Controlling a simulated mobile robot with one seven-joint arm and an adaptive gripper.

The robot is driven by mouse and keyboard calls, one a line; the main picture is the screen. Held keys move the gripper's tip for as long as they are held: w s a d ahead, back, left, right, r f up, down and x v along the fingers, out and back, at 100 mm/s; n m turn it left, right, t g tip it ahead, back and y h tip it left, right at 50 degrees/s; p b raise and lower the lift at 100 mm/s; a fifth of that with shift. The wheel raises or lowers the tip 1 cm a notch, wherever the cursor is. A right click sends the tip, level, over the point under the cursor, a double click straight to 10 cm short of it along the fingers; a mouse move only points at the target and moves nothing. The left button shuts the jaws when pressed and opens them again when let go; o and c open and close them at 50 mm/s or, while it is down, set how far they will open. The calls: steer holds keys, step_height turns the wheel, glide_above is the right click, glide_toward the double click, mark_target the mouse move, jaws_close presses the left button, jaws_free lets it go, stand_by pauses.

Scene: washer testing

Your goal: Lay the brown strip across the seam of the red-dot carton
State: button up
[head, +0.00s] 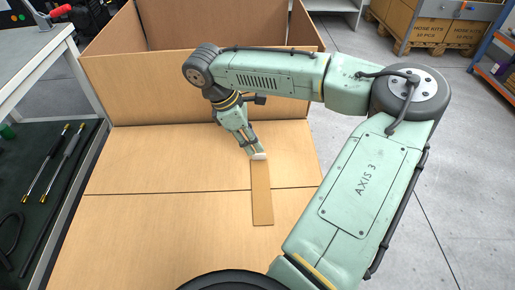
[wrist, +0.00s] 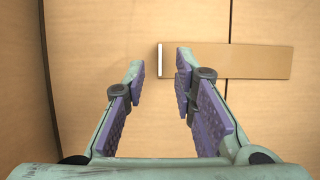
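The brown strip (head: 262,205) lies on the tan carton top (head: 150,225), crossing the seam between two panels roughly at right angles. In the wrist view the strip (wrist: 262,62) runs across the seam with part on each side, and its near end shows a pale edge. My gripper (head: 257,155) is low over the strip's far end. No red dot shows.
An open brown box (head: 150,85) with upright walls stands behind the carton top. A workbench (head: 35,50) is at left, with a dark tray of lances (head: 55,170) below it. Boxes on a pallet (head: 435,25) stand at far right. Grey floor at right is open.

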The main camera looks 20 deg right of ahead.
steer(key=v, duration=0.7)
steer(key=shift+a+r, duration=0.2)
steer(key=shift+r, duration=0.1)
